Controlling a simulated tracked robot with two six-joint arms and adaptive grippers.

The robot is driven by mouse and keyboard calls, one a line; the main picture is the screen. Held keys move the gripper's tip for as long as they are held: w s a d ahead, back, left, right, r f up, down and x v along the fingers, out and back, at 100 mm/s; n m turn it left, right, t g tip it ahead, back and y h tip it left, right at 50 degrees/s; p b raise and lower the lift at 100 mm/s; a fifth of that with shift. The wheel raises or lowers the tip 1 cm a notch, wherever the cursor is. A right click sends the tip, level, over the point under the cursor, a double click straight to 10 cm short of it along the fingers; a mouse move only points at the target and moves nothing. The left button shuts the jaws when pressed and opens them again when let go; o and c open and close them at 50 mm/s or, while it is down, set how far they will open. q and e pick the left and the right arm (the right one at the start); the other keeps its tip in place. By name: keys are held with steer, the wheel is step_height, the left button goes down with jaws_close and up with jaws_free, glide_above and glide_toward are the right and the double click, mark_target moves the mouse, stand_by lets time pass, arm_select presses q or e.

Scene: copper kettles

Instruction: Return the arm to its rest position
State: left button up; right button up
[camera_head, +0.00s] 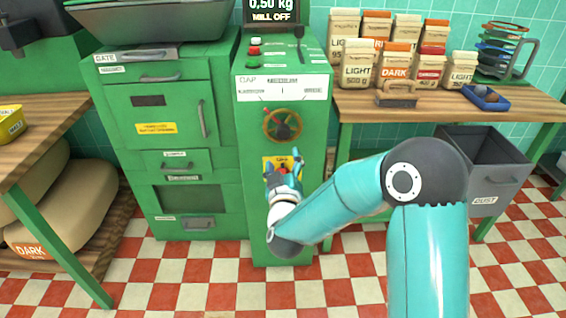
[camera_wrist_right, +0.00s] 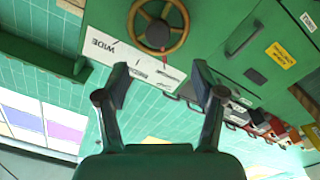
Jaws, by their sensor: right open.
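My right arm comes in from the lower right in the head view. Its gripper (camera_head: 283,165) is in front of the green control cabinet (camera_head: 308,215), below the brass handwheel (camera_head: 283,125), over a yellow plate with a red part. In the right wrist view the fingers (camera_wrist_right: 163,75) stand apart with nothing between them. The handwheel (camera_wrist_right: 160,32) and the white label plate (camera_wrist_right: 133,55) show beyond the fingertips. I cannot tell whether the gripper touches the cabinet. My left gripper is not in view.
A green drawer cabinet (camera_head: 165,105) stands left of the control cabinet. A display (camera_head: 270,12) above reads 0,50 kg, MILL OFF. At right are a wooden table (camera_head: 430,107) with several paper bags (camera_head: 361,65), a blue tray (camera_head: 486,98) and a grey dust bin (camera_head: 497,180). Sacks (camera_head: 60,220) lie at left.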

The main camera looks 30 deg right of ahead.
stand_by(0.4)
steer(key=s+a+f+n+g+y, duration=0.1)
steer(key=s+a+f+g+y, duration=0.15)
steer(key=f, duration=0.75)
steer(key=s+a+f+n+g+y, duration=0.1)
steer(key=s+a+f+g+y, duration=0.2)
steer(key=f, duration=0.6)
steer(key=s+a+f+g+y, duration=0.1)
steer(key=s+a+f+y, duration=0.25)
steer(key=f, duration=0.65)
steer(key=s+a+f+m+g+y, duration=0.1)
steer(key=s+a+f+g+y, duration=0.3)
steer(key=s+a+f, duration=0.5)
steer(key=s+a+m+g, duration=0.3)
steer(key=s+g, duration=0.2)
steer(key=s, duration=0.5)
step_height(320, 180, up, 24)
steer(key=p, duration=2.2)
steer(key=shift+w+d+f+p, duration=0.25)
steer(key=shift+w+p, duration=0.05)
steer(key=shift+p, duration=0.05)
